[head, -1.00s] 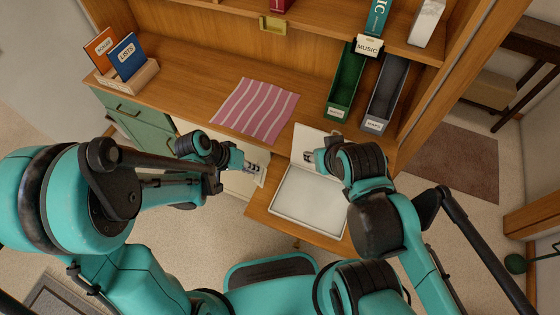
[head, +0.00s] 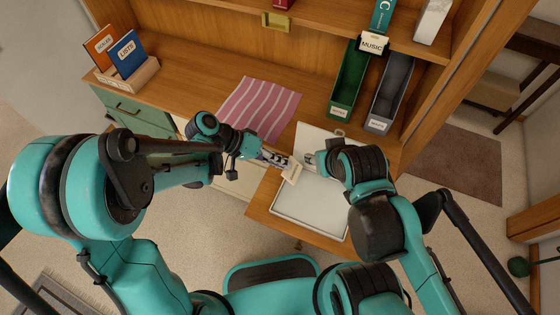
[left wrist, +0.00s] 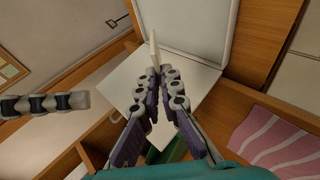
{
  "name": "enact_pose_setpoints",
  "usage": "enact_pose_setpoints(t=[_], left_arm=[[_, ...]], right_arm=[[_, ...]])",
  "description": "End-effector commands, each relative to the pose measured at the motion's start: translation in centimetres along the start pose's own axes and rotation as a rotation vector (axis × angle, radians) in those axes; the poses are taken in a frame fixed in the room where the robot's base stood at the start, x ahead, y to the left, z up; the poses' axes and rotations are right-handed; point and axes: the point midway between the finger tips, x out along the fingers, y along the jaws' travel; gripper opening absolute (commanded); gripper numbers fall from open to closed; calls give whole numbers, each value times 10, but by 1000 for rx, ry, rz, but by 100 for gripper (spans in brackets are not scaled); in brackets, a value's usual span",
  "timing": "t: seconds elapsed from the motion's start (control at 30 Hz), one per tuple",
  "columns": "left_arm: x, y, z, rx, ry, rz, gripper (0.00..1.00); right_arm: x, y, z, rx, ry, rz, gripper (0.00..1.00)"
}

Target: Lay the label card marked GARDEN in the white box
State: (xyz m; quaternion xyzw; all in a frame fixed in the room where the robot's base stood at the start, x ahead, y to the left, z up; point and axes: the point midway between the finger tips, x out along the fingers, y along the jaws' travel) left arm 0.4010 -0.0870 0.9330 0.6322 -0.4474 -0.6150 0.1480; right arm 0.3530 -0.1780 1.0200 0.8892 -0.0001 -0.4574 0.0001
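The white box (head: 308,212) lies open on the desk's pulled-out front part, with its lid (head: 312,137) folded back. My left gripper (head: 284,163) is shut on a small cream label card (head: 293,174), held near the box's left edge. In the left wrist view the card (left wrist: 154,48) is edge-on between the fingertips (left wrist: 157,78), with the box interior (left wrist: 190,22) beyond. I cannot read its marking. My right gripper (head: 310,160) is at the lid, partly hidden by its own arm; I cannot tell whether it is open.
A pink striped cloth (head: 257,108) lies left of the lid. A green bin (head: 347,85) and a grey bin (head: 388,95) stand behind the box, under a MUSIC card (head: 372,43) on the shelf. A wooden holder (head: 128,82) with books stands at the far left.

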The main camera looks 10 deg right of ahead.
Motion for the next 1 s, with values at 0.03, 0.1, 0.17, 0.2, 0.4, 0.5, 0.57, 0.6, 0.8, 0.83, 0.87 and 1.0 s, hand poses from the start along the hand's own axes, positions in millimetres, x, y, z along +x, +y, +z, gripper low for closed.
enact_pose_setpoints(t=[0.03, 0.1, 0.17, 0.2, 0.4, 0.5, 0.57, 0.6, 0.8, 0.83, 0.87, 1.0], left_arm=[[8, -5, 3, 1, 0, 0, 0], [14, -8, 4, 1, 0, 0, 0], [20, -11, 6, 1, 0, 0, 0], [24, -12, 8, 1, 0, 0, 0], [42, -20, 14, 0, 0, 0, 0], [52, -24, 16, 0, 0, -1, 0], [58, -26, 18, 1, -1, -1, 0], [61, -28, 19, 1, -1, 0, 0], [78, -39, 24, 0, 0, -1, 0], [81, -40, 25, 0, 0, -1, 0], [83, -42, 26, 0, 0, -1, 0], [91, -47, 28, 0, 0, -1, 0]], right_arm=[[7, 0, 5, 0, 0, 0, 40], [12, 0, 9, 0, 0, 0, 40], [17, 0, 12, 0, 0, 0, 40], [20, 0, 14, 0, 0, 0, 40], [34, 0, 24, 0, 0, 0, 40], [40, 0, 29, 0, 0, 0, 40], [45, 0, 32, 0, 0, 0, 40], [48, 0, 34, 0, 0, 0, 40], [63, 0, 45, 0, 0, 0, 40], [65, 0, 47, 0, 0, 0, 40], [67, 0, 48, 0, 0, 0, 40], [71, 0, 51, 0, 0, 0, 40]])
